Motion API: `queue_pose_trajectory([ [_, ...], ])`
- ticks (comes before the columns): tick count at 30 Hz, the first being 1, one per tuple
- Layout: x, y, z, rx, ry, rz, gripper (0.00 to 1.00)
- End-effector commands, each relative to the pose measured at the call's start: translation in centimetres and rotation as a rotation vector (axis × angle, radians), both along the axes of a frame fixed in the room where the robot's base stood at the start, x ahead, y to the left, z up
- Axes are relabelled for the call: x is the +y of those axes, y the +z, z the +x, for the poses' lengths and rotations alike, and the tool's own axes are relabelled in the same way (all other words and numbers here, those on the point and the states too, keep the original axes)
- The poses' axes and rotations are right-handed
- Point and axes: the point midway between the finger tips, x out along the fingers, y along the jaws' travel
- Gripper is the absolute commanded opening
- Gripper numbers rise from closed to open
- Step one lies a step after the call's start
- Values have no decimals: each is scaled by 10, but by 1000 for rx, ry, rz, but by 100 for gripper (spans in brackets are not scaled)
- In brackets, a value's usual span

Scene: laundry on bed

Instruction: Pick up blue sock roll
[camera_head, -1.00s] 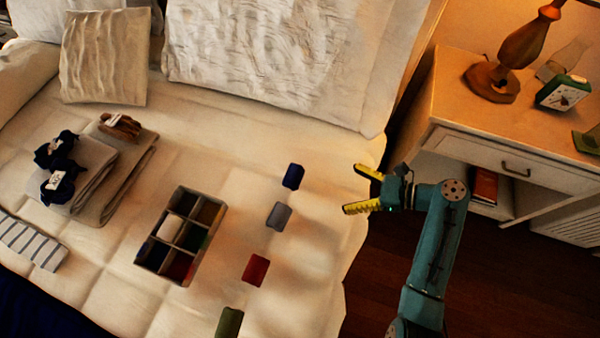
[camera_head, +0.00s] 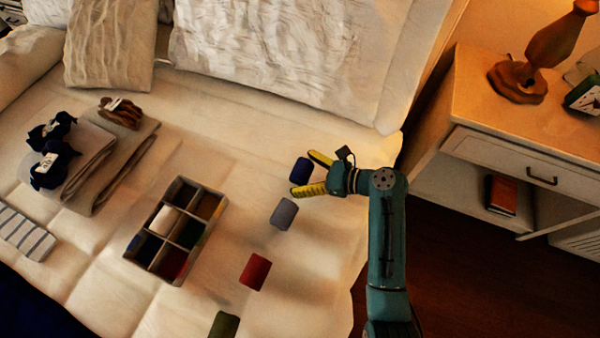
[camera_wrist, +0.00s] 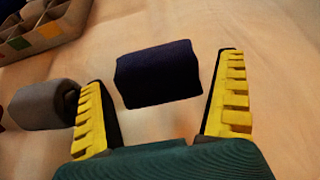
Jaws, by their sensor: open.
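The blue sock roll (camera_head: 301,170) lies on the bed at the far end of a row of rolls. In the wrist view the dark blue roll (camera_wrist: 158,74) sits ahead of and between the fingertips, with bare bed cloth on both sides of it. My gripper (camera_head: 308,174) is open and empty, its two yellow fingers pointing left toward the roll. In the wrist view my gripper (camera_wrist: 162,100) has its fingers wide apart, one toward each side of the roll. Whether a finger touches the roll cannot be told.
A grey roll (camera_head: 284,213) lies close to the near finger. A red roll (camera_head: 255,271) and a green roll (camera_head: 224,325) continue the row. A divided box (camera_head: 157,205) stands left of them. Folded cloths (camera_head: 128,155) lie further left; a nightstand (camera_head: 490,110) is at right.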

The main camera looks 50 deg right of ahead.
Motion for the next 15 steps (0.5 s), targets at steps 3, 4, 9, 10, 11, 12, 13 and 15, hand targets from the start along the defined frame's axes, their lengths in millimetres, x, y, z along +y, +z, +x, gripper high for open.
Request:
queue_pose_trajectory([
  [3,0,1,0,0,-1,0,100],
  [4,0,1,0,0,-1,0,100],
  [9,0,1,0,0,-1,0,73],
  [10,0,1,0,0,-1,0,67],
  [11,0,1,0,0,0,0,62],
  [12,0,1,0,0,0,0,54],
  [13,0,1,0,0,0,0,48],
  [15,0,1,0,0,0,0,46],
])
